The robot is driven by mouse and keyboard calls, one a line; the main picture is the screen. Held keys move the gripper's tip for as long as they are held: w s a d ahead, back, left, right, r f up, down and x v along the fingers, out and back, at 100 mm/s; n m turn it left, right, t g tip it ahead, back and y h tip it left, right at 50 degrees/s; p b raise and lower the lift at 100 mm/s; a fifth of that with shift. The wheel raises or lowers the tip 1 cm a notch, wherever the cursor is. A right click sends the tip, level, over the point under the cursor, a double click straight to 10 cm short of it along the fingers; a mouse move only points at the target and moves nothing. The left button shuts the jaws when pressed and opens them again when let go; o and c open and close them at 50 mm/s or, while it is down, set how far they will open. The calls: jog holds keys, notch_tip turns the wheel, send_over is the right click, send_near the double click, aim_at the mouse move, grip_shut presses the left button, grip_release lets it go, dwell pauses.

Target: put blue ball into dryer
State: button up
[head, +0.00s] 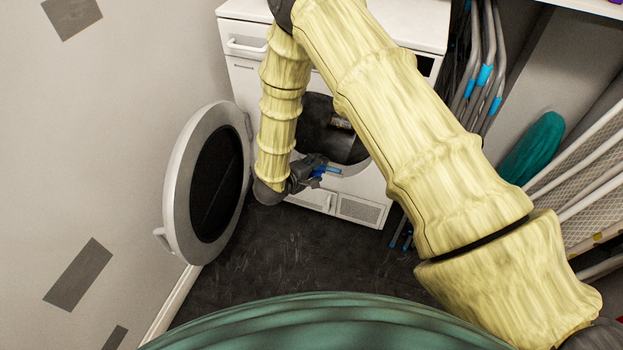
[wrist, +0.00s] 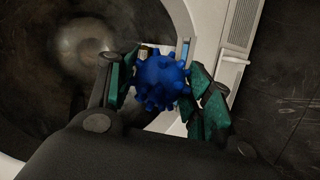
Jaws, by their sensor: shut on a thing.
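The blue ball (wrist: 162,81) is round with knobbly spikes. In the wrist view it sits between the green-tipped fingers of my gripper (wrist: 163,90), which is shut on it. In the head view my gripper (head: 318,170) is just in front of the dryer's opening, near its lower edge; the ball is hard to make out there. The white dryer (head: 362,209) stands at the back with its drum (head: 318,122) open to view, partly hidden by my arm. Its round door (head: 180,205) is swung open to the left. In the wrist view the drum (wrist: 60,50) lies ahead and left of the ball.
A grey wall (head: 90,150) runs along the left. Folded racks with metal tubes (head: 485,75), a teal item (head: 533,148) and white-framed mesh (head: 600,165) stand at right. The dark floor (head: 300,250) before the dryer is clear.

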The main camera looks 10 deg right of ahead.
jog(key=w+d+f+b, duration=0.1)
jog(key=w+d+b, duration=0.1)
jog(key=w+d, duration=0.5)
jog(key=w+d+f+b, duration=0.2)
jog(key=w+d, duration=0.6)
jog(key=w, duration=0.7)
jog(key=shift+w+d+f+b, duration=0.2)
jog(key=shift+w+f+b, duration=0.1)
jog(key=shift+w, duration=0.1)
dwell(0.3)
jog(key=shift+f, duration=0.15)
notch_tip(320, 180, down, 7)
jog(key=b, duration=0.2)
dwell(1.5)
jog(key=o, duration=1.1)
jog(key=shift+r, duration=0.2)
